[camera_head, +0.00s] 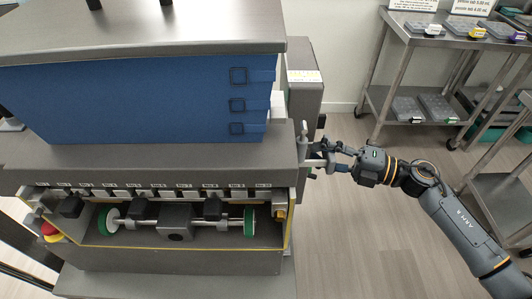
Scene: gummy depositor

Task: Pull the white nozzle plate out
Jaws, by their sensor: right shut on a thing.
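My right gripper (322,156) is at the right side of the grey depositor machine (150,160), its arm coming in from the right. Its fingers are closed on a small pale part (304,143) at the machine's side, which looks like the end of the white nozzle plate. The rest of the plate is hidden by the machine body and the fingers, so I cannot tell how far it sticks out. My left gripper is not in view.
A blue panelled housing (150,100) sits on top of the machine. Its open front shows rollers with green ends (249,221) and a red knob (48,229). A steel cart (420,100) with trays stands at the back right. The floor (340,230) right of the machine is clear.

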